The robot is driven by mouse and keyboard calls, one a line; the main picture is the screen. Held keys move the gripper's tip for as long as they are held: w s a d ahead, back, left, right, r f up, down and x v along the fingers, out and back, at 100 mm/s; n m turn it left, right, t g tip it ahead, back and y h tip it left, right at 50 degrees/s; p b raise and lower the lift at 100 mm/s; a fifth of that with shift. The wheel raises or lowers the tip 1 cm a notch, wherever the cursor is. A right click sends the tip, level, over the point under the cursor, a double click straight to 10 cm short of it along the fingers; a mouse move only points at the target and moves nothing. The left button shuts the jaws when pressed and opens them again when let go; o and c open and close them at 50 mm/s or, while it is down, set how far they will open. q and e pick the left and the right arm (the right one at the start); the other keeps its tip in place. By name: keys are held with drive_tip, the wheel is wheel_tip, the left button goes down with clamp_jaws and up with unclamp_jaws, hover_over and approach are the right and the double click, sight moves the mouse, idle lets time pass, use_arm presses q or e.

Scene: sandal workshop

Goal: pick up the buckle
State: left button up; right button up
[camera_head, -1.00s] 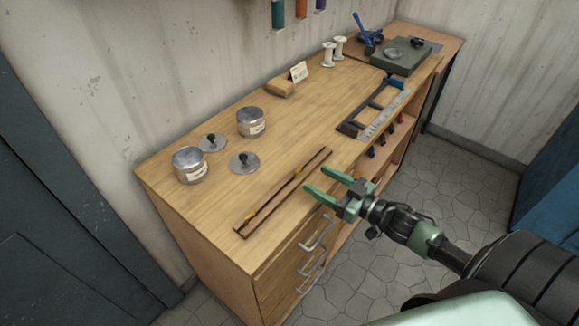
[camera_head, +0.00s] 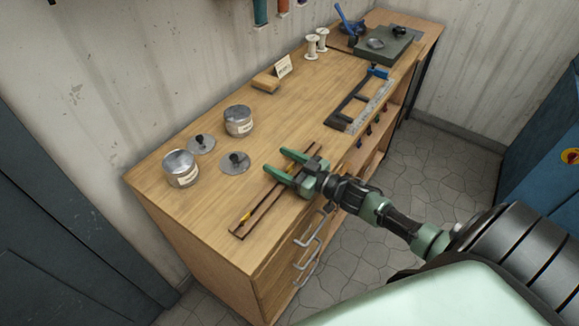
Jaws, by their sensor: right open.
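No buckle can be clearly made out. My right gripper (camera_head: 273,160), with green fingers, is open and appears empty. It is over the far part of the brown frame and hides some of it, its fingers pointing left toward the tins. I cannot tell its height above the bench. My left gripper is not in view.
On the workbench (camera_head: 205,218) stand two open tins (camera_head: 181,170) (camera_head: 238,122), with two knobbed lids (camera_head: 201,144) (camera_head: 235,162) beside them. Further back are a wooden block (camera_head: 266,83), white spools (camera_head: 316,43), a dark frame with a ruler (camera_head: 358,106) and a grey-green slab (camera_head: 386,46).

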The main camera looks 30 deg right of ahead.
drive_tip(key=c, duration=0.3)
clamp_jaws()
drive_tip(key=shift+r, duration=0.15)
